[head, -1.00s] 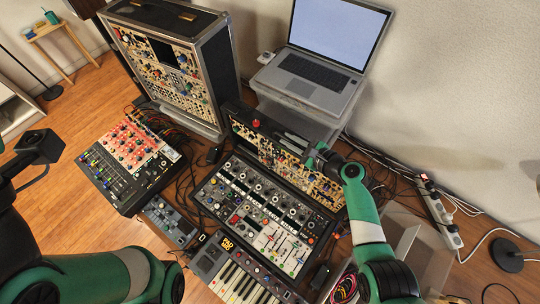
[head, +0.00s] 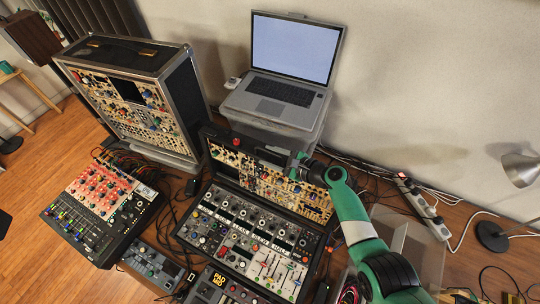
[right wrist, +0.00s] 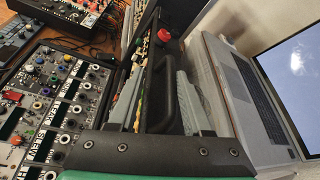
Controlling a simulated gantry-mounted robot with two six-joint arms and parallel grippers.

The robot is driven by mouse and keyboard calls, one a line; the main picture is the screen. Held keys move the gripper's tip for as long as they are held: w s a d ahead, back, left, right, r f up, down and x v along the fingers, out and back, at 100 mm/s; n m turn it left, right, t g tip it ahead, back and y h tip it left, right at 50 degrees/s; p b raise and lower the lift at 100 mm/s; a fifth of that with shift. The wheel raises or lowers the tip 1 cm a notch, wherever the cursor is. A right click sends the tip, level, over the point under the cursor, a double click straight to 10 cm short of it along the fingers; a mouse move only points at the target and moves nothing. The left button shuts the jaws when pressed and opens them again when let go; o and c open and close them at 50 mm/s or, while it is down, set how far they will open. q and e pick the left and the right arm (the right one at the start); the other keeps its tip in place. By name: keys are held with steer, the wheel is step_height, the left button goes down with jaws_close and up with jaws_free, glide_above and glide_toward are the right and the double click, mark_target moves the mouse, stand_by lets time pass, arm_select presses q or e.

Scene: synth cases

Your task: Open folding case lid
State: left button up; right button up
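The folding case stands open in the middle of the head view. Its base (head: 215,246) holds knobs and sliders, and its lid (head: 235,157), lined with modules, stands raised along the back. My right gripper (head: 296,164) is at the lid's top edge. In the right wrist view the grey fingers (right wrist: 155,88) are apart, one on each side of the lid's edge, with the black handle (right wrist: 160,92) between them. I cannot tell whether they touch it. My left gripper is outside both current views.
A laptop (head: 285,90) on a clear bin stands close behind the lid. A tall modular case (head: 125,100) and a mixer (head: 105,205) are at left. A keyboard (head: 215,288) lies in front. Cables, a power strip (head: 425,212) and a lamp (head: 520,170) are at right.

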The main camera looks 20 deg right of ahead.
steer(key=p+v, duration=1.1)
steer(key=shift+s+d, duration=0.2)
steer(key=shift+s, duration=0.05)
steer(key=shift+r, duration=0.1)
